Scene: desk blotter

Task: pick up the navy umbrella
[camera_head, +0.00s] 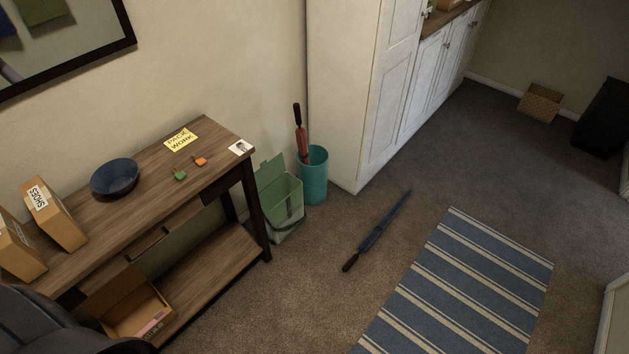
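The navy umbrella (376,233) lies folded on the carpet, between the wooden table and the striped rug. Its dark handle end points to the lower left and its tip to the upper right. It lies apart from the rug and from the bins. A second umbrella, red (302,144) with a dark handle, stands upright in a teal bin (315,180). Neither of my grippers shows in the head view.
A wooden table (130,203) with a blue bowl (115,178) and boxes stands at left. A green bin (281,204) stands beside its leg. A white cabinet (350,90) rises behind. The striped rug (462,290) lies at right; carpet around the navy umbrella is clear.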

